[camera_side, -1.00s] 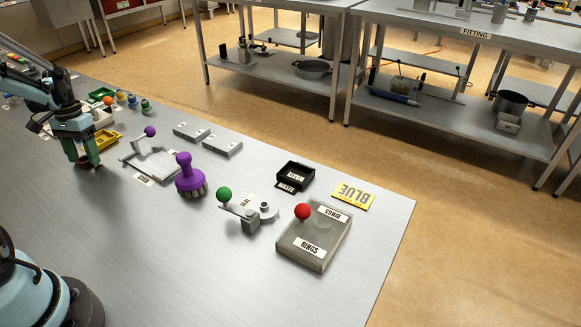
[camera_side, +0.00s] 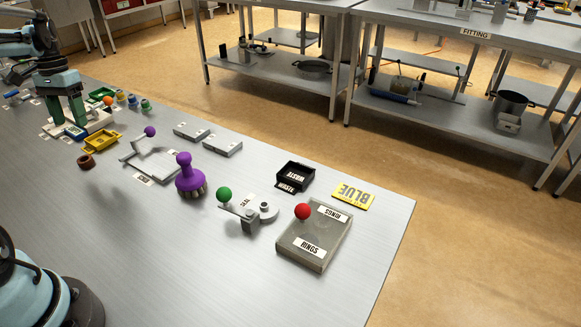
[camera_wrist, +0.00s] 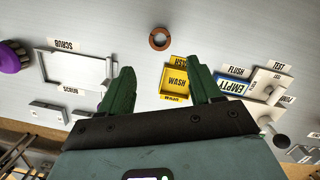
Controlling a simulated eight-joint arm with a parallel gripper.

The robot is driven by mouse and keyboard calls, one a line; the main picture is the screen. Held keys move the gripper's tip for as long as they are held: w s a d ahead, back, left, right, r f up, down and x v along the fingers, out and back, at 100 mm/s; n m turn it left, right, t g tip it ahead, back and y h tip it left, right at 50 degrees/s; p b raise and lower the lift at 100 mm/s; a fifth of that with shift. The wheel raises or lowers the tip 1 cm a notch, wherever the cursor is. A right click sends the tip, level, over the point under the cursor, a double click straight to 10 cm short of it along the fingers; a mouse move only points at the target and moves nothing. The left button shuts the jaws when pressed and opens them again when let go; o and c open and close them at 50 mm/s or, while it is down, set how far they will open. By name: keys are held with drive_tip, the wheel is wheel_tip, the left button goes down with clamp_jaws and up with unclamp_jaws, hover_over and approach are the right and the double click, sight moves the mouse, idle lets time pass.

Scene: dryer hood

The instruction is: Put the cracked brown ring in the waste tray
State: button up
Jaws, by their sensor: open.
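A small brown ring (camera_side: 86,161) lies flat on the bench towards the left in the side view. The wrist view shows the same ring (camera_wrist: 159,38) near the top centre, beyond my fingertips. Any crack in it is too small to make out. My gripper (camera_side: 65,122) is open and empty, above the bench behind and left of the ring. In the wrist view its two green fingers (camera_wrist: 161,67) stand wide apart. The black waste tray (camera_side: 304,180) stands far to the right, with nothing visible inside.
A yellow WASH tray (camera_side: 101,140) is close to my gripper. A scrub frame with a purple knob (camera_side: 150,131), a purple brush (camera_side: 186,178), a green-knobbed seal lever (camera_side: 224,195) and a RINGS box (camera_side: 315,238) stand towards the waste tray. The front bench is clear.

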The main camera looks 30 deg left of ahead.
drive_tip(key=w+d+r+m+t+y, duration=0.1)
drive_tip(key=w+d+r+t, duration=0.15)
drive_tip(key=d, duration=0.65)
drive_tip(key=w+d+r+m+t+y, duration=0.1)
drive_tip(key=w+d+r, duration=0.25)
drive_tip(key=d, duration=0.65)
drive_tip(key=s+d+f+m+t, duration=0.1)
drive_tip(key=s+d+t, duration=0.1)
drive_tip(key=d, duration=0.7)
drive_tip(key=s+d+f+m+t+h, duration=0.1)
drive_tip(key=s+d+t, duration=0.2)
drive_tip(key=d, duration=0.6)
drive_tip(key=shift+s+d+f+m, duration=0.15)
drive_tip(key=shift+s+f+m, duration=0.15)
drive_tip(key=shift+f, duration=0.1)
drive_tip(key=shift+o, duration=0.5)
drive_tip(key=shift+s+d+f, duration=0.15)
drive_tip(key=shift+d+f, duration=0.05)
drive_tip(key=shift+d, duration=0.1)
